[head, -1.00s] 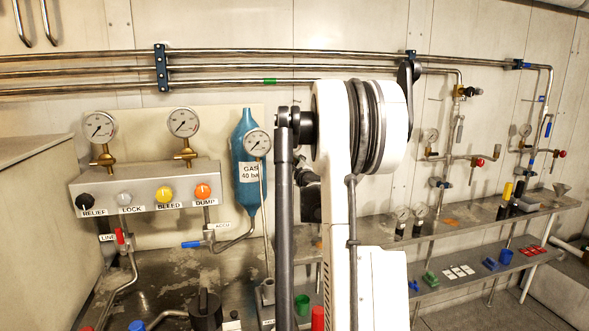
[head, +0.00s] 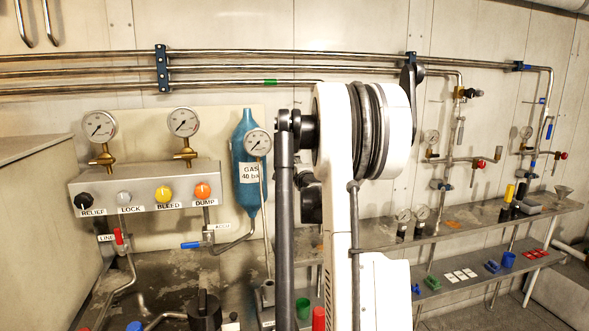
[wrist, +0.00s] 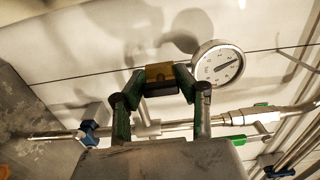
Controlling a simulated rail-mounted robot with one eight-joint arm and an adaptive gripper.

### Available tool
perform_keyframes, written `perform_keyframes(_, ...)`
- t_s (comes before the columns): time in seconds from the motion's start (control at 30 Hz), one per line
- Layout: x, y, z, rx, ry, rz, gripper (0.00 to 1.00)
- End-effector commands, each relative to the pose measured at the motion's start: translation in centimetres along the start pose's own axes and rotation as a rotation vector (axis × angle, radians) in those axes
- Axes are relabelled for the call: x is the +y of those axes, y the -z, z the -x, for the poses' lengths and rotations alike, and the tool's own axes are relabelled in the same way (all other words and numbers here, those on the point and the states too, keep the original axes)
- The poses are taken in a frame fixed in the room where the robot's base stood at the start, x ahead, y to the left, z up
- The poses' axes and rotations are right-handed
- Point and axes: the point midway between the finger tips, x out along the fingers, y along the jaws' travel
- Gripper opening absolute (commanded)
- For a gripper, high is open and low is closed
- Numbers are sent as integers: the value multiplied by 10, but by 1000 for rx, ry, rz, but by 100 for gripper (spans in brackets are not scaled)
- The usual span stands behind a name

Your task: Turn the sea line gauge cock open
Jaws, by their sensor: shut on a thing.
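In the wrist view my gripper (wrist: 160,77) is shut, with its two green-sided fingers meeting at a brass-coloured piece (wrist: 160,71). This piece appears to be the gauge cock, though its outline is mostly hidden by the fingertips. A round white-faced gauge (wrist: 217,64) is just right of the fingertips. A steel pipe (wrist: 180,125) runs behind the gripper. In the head view my arm covers the gripper, so it does not show there. I cannot read the cock's angle.
In the head view, a panel (head: 145,186) with coloured knobs stands left, and a shelf (head: 470,227) with small items runs along the right wall.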

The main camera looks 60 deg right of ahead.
Motion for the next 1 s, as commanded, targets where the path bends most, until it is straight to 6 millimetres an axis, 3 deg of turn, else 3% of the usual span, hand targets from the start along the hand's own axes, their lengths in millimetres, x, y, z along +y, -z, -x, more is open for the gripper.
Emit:
perform_keyframes(0.43, 1, 0, 0, 0, 0, 9, 4)
perform_keyframes(0.47, 1, 0, 0, 0, 0, 9, 34)
perform_keyframes(0.6, 0, 0, 0, 0, 0, 8, 52)
perform_keyframes(1.0, 0, 0, 0, 0, 0, -36, 52)
